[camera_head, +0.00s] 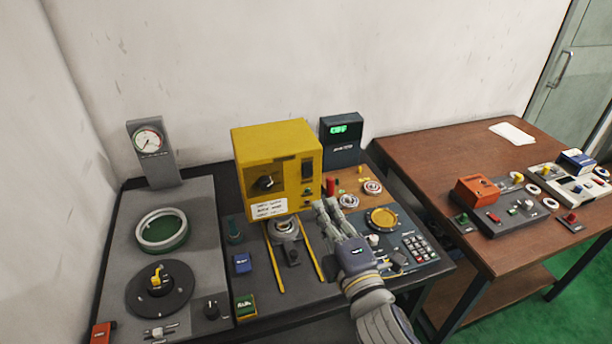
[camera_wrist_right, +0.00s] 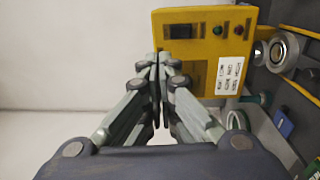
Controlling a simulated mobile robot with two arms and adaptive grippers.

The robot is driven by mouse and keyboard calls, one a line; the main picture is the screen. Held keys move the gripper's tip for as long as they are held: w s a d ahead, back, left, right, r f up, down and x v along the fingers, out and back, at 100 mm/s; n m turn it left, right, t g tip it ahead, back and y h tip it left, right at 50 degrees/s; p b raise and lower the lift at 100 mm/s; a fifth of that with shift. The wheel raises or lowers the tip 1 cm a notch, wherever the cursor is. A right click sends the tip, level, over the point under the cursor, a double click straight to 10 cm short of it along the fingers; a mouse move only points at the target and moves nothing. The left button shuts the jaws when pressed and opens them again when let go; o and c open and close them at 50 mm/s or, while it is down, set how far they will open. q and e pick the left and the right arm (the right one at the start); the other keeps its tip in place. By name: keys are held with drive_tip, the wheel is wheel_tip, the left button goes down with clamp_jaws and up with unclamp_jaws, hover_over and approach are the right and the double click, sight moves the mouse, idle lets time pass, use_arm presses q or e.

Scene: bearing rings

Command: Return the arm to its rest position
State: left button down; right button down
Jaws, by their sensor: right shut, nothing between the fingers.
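My right gripper (camera_head: 326,207) is in front of the lower right corner of the yellow box (camera_head: 268,148) in the head view. Its arm comes in from the bottom of the picture. In the right wrist view the fingers of my right gripper (camera_wrist_right: 159,62) are together with nothing between them, and the yellow box (camera_wrist_right: 205,40) is just behind and to the right of the fingertips. I cannot tell whether the fingers touch the box. My left gripper is not in view.
The dark bench carries a gauge (camera_head: 151,145), a ring on a green pad (camera_head: 162,231), a yellow-handled dial (camera_head: 158,283), a display box (camera_head: 340,140) and a keypad (camera_head: 420,247). A brown table (camera_head: 430,160) with more devices stands at the right. A white wall is behind.

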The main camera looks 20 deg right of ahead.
drive_tip(key=s+d+f+m+g+h, duration=0.1)
drive_tip(key=s+d+f+m+g, duration=0.15)
drive_tip(key=f+m, duration=0.35)
drive_tip(key=s+d+f+m+g+h, duration=0.1)
drive_tip(key=s+d+f+m+g, duration=0.2)
drive_tip(key=f, duration=0.5)
drive_tip(key=s+a+f+m+g+y, duration=0.1)
drive_tip(key=s+f+m+g, duration=0.35)
drive_tip(key=s, duration=0.45)
drive_tip(key=s+a+f+m+g+y, duration=0.1)
drive_tip(key=s+f+m+g, duration=0.2)
drive_tip(key=s+f+g, duration=0.45)
drive_tip(key=s+f, duration=0.2)
drive_tip(key=f, duration=1.1)
drive_tip(key=s+f, duration=0.2)
drive_tip(key=f, duration=1)
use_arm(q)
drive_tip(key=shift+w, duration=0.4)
use_arm(e)
drive_tip(key=s+d+f, duration=0.3)
drive_tip(key=s+f, duration=1.2)
drive_tip(key=s, duration=0.1)
drive_tip(key=shift+h, duration=0.3)
drive_tip(key=shift+s+n, duration=0.1)
drive_tip(key=shift+n, duration=0.15)
